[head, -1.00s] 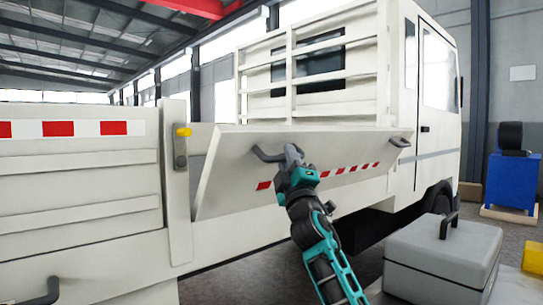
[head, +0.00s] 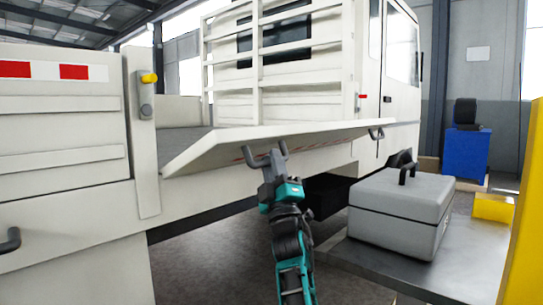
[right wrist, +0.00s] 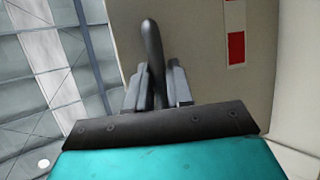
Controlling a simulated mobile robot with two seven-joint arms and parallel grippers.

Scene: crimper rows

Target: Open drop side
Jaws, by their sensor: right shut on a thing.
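The white drop side (head: 215,152) of the truck bed leans far outward in the head view. Its outer face, with red-and-white marking, is seen at a shallow angle from below. My right gripper (head: 267,160) is at the dark handle near the drop side's free edge. In the right wrist view the handle (right wrist: 151,45) runs between the two fingers (right wrist: 157,88), and the gripper is shut on it. A second dark handle (head: 376,134) sits farther right on the drop side. My left gripper is not in view.
A post with a yellow-tipped latch (head: 148,80) stands left of the drop side, beside a closed side panel (head: 60,125). A grey toolbox (head: 400,212) rests on a low surface at right. A yellow upright (head: 525,220) is at the right edge. Floor beneath the drop side looks clear.

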